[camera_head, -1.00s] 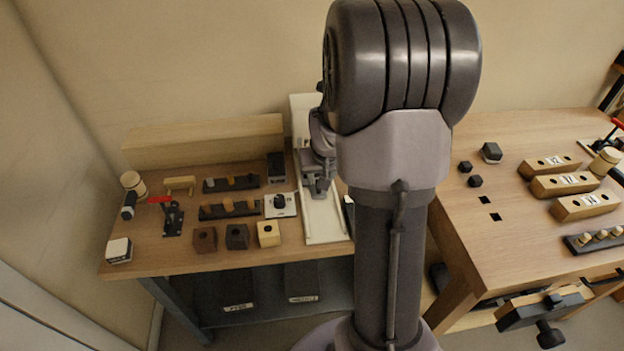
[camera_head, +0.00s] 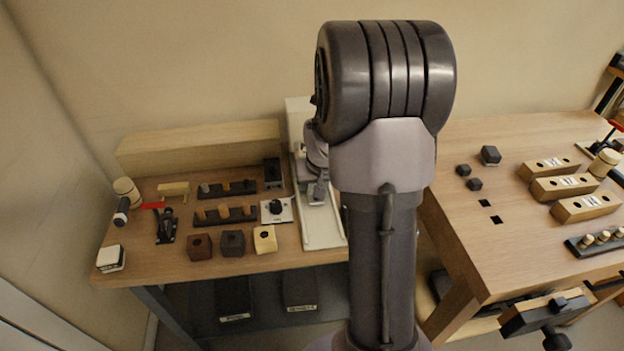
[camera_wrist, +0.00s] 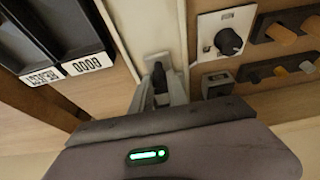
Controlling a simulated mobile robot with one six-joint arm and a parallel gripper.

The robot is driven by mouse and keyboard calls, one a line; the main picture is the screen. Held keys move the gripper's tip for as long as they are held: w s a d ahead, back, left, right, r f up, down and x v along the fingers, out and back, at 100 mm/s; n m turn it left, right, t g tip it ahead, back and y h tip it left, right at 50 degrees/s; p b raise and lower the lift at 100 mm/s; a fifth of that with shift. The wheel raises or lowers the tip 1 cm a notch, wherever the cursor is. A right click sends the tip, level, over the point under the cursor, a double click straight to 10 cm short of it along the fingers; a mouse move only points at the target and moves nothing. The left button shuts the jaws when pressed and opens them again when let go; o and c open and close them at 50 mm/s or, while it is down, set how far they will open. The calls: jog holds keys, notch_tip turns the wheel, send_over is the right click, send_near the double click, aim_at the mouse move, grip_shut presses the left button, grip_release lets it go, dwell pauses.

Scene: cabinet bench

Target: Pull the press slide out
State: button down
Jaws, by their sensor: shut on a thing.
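The press has a long pale base plate (camera_head: 322,232) near the right end of the left bench, and it also shows in the wrist view (camera_wrist: 150,30). My gripper (camera_head: 318,192) is low over this plate. In the wrist view my gripper (camera_wrist: 158,84) has its two grey fingers close around a small dark part of the press slide (camera_wrist: 158,72). It is shut on that part. My arm hides the right side of the press and much of its rear, so how far out the slide stands cannot be told.
A white panel with a black knob (camera_head: 277,208) and several wooden blocks (camera_head: 232,243) stand left of the press. Black trays (camera_wrist: 65,25) lie on its other side. The right bench (camera_head: 460,225) is close to my arm. The bench front edge is clear.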

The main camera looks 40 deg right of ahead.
jog(key=shift+s+a+r+g+y+p, duration=0.1)
jog(key=shift+s+a+g+y+p, duration=0.15)
jog(key=shift+s+p, duration=0.4)
jog(key=shift+s+a+r+g+y+p, duration=0.15)
jog(key=shift+s+a+g+p, duration=0.2)
jog(key=shift+p, duration=0.45)
jog(key=shift+s+a+f, duration=0.25)
jog(key=shift+s+f, duration=0.05)
jog(key=shift+s, duration=0.05)
jog(key=shift+s+a+r+g+p, duration=0.2)
jog(key=shift+s+g+p, duration=0.15)
jog(key=shift+p, duration=0.55)
jog(key=s+a+g+y+p, duration=0.1)
jog(key=p, duration=0.2)
jog(key=shift+s, duration=0.35)
jog(key=shift+s+a+f+g+p, duration=0.2)
jog(key=shift+s+g+p, duration=0.1)
jog(key=shift+g, duration=0.05)
jog(key=shift+s, duration=0.1)
